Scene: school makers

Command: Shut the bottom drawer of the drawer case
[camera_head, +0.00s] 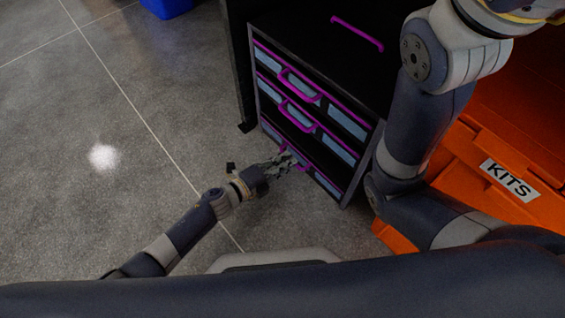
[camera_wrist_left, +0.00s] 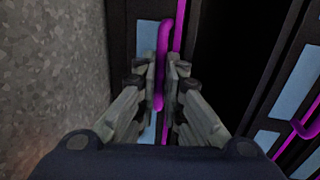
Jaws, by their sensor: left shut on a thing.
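The black drawer case (camera_head: 279,33) stands at the upper middle of the head view, with magenta trim and pale blue drawer fronts. Its bottom drawer (camera_head: 327,185) is lowest, and my left gripper (camera_head: 292,160) is at its front. In the left wrist view, the fingers (camera_wrist_left: 164,80) are shut on the magenta handle (camera_wrist_left: 165,42) of that drawer. A wide dark gap lies between this drawer front (camera_wrist_left: 147,38) and the other fronts; how far it stands out is hard to tell. My right gripper is out of view.
Orange bins (camera_head: 480,150), one labelled KITS, stand right of the case, partly behind my right arm. A blue container (camera_head: 166,6) is at the top left. The grey floor (camera_head: 90,110) left of the case is clear.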

